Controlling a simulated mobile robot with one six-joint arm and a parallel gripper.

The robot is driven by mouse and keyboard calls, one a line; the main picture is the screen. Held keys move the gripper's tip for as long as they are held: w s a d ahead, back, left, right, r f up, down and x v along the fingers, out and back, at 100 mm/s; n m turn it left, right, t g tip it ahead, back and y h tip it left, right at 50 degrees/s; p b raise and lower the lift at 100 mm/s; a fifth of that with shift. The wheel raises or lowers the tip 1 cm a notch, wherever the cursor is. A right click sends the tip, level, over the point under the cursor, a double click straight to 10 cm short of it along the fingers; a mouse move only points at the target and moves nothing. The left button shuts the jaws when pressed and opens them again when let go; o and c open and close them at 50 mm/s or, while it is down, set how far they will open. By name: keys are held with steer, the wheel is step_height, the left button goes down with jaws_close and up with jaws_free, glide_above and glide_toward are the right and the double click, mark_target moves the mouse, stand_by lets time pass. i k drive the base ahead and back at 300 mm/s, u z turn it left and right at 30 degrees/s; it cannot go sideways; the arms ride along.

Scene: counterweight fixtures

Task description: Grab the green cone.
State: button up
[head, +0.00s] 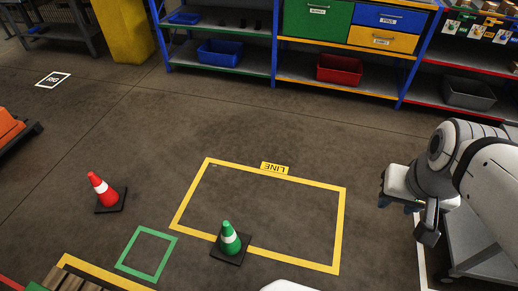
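The green cone (229,238) has a white band and a dark square base. It stands upright on the floor, its base over the front line of the yellow rectangle (343,225). My gripper (405,218) is at the right of the head view, above the floor and well to the right of the cone, not touching it. Its two dark fingers are spread apart, with nothing seen between them.
A red cone (100,188) stands at the left. A green square outline (130,240) lies between the cones. A wooden pallet (72,280) is at the bottom left. Shelving (340,50) with bins lines the back. The floor inside the yellow rectangle is mostly clear.

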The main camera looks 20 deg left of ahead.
mark_target(231, 247)
steer(key=i, duration=1.65)
steer(key=u, duration=2.05)
